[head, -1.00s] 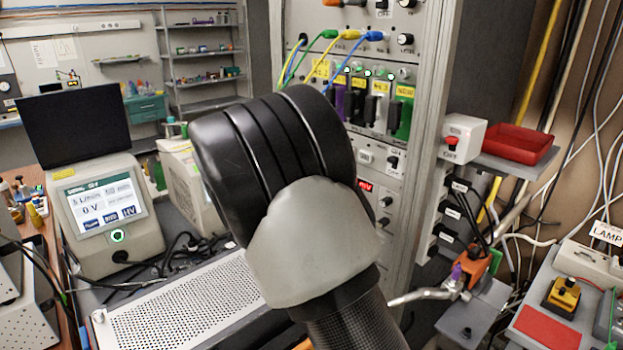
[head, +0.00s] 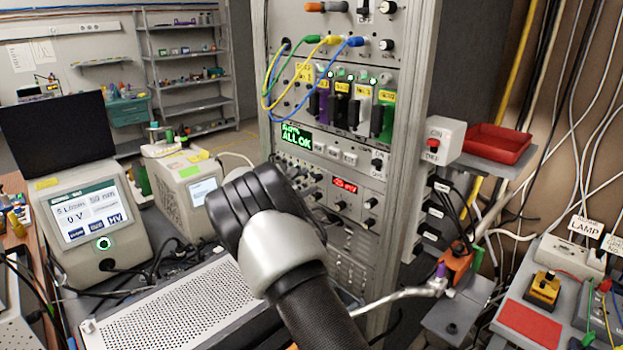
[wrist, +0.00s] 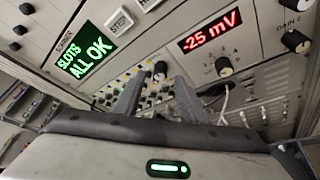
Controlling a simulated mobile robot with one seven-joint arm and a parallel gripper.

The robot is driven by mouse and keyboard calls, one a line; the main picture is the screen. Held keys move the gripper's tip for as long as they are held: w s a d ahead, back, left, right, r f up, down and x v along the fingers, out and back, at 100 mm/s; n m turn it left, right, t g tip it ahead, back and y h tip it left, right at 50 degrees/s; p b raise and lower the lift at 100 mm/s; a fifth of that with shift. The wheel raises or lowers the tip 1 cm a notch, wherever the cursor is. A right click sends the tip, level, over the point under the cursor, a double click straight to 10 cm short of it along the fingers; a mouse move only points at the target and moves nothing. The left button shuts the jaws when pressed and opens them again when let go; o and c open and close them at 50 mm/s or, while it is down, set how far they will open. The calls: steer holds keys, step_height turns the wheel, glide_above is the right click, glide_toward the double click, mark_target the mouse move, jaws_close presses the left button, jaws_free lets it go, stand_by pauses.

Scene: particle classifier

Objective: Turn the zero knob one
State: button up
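My gripper (wrist: 157,82) shows in the wrist view with its two fingers apart and nothing visibly held. It points at the rack panel below the green and red displays. A dark knob (wrist: 160,70) appears in the gap just past the fingertips, apart from them as far as I can tell. A black knob with a light pointer (wrist: 224,67) sits under the red "-25 mV" display (wrist: 210,31). No readable label tells me which knob is zero knob one. In the head view my arm hides my gripper and part of the panel.
The rack (head: 404,150) carries a green "ALL OK" display (head: 297,136), several knobs and looped coloured cables (head: 300,72). A perforated case (head: 180,310) lies below my arm. A red tray (head: 497,143) is at right.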

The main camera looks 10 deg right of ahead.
mark_target(314, 180)
steer(key=shift+x, duration=1.7)
jaws_close()
steer(key=shift+f, duration=0.1)
steer(key=shift+f+b, duration=0.1)
steer(key=shift+b, duration=0.2)
